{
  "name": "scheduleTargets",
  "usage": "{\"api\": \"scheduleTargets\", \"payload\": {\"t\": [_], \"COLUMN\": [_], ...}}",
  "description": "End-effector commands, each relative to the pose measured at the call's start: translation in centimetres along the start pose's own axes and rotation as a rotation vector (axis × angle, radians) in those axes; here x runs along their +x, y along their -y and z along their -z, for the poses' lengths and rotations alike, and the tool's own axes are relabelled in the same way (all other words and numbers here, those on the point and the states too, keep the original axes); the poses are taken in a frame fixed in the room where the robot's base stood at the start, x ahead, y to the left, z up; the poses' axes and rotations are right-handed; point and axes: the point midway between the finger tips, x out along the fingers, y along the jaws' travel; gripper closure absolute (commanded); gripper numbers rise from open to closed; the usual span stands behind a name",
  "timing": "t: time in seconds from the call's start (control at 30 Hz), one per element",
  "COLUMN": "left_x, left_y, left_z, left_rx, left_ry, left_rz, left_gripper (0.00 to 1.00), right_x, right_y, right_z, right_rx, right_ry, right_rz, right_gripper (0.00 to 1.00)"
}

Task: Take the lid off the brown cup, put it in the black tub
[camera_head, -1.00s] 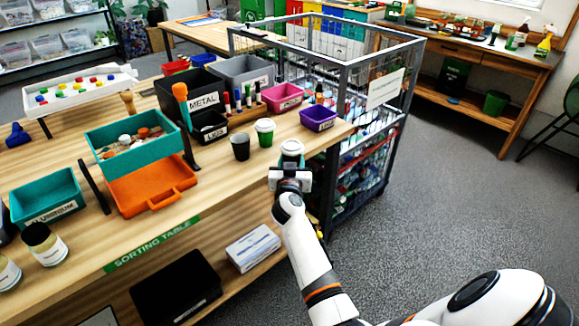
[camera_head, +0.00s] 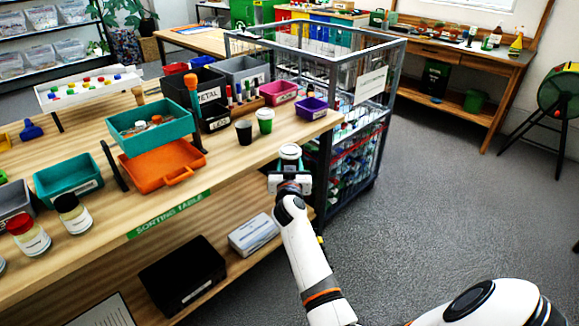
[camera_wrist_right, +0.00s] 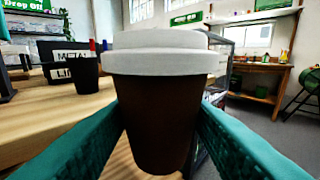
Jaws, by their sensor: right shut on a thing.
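My right gripper (camera_head: 290,183) is shut on the brown cup (camera_wrist_right: 160,125), one finger on each side of its body. The cup is upright, with its white lid (camera_wrist_right: 160,52) seated on top. In the head view the white lid (camera_head: 290,151) shows above the gripper, by the table's front edge. The small black tub (camera_head: 214,119) with a white label stands farther back on the table, left of the cup; part of its label also shows in the wrist view (camera_wrist_right: 65,73). My left gripper is not in view.
A black cup (camera_head: 243,133) and a green cup with a white lid (camera_head: 264,121) stand between tub and gripper. A larger black METAL bin (camera_head: 180,92), pink bin (camera_head: 280,92) and purple bin (camera_head: 310,107) are nearby. A wire cage (camera_head: 360,110) stands at the table's right end.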

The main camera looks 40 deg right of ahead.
Motion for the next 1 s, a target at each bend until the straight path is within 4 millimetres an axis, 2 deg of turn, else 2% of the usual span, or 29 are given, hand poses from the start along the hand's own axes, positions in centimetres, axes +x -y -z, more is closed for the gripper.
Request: {"api": "scheduleTargets", "payload": {"t": [0.03,0.07,0.27,0.57,0.67,0.77,0.87,1.0], "left_x": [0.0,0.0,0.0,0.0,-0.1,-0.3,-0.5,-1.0], "left_y": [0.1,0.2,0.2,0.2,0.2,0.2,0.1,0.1], "left_z": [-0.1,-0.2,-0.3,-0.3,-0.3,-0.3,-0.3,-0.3], "left_rx": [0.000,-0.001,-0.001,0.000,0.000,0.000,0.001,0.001], "left_ry": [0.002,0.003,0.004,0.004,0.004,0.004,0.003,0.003], "left_rz": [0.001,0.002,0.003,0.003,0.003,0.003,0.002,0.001], "left_gripper": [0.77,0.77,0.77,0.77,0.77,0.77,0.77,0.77], "right_x": [0.0,0.0,0.0,-0.1,-0.7,-2.6,-6.1,-13.1], "right_y": [0.0,0.0,0.0,0.0,0.0,0.0,-0.5,-1.8], "right_z": [0.0,0.0,0.0,0.0,0.1,0.4,0.8,1.3], "right_rx": [0.000,0.000,0.000,0.000,-0.001,-0.008,-0.012,-0.018], "right_ry": [0.000,0.000,0.000,0.000,0.000,0.001,-0.001,-0.004], "right_rz": [0.000,0.000,0.000,-0.001,-0.012,-0.046,-0.111,-0.246], "right_gripper": [0.76,0.60,0.92,0.93,0.93,0.93,0.93,0.93]}}
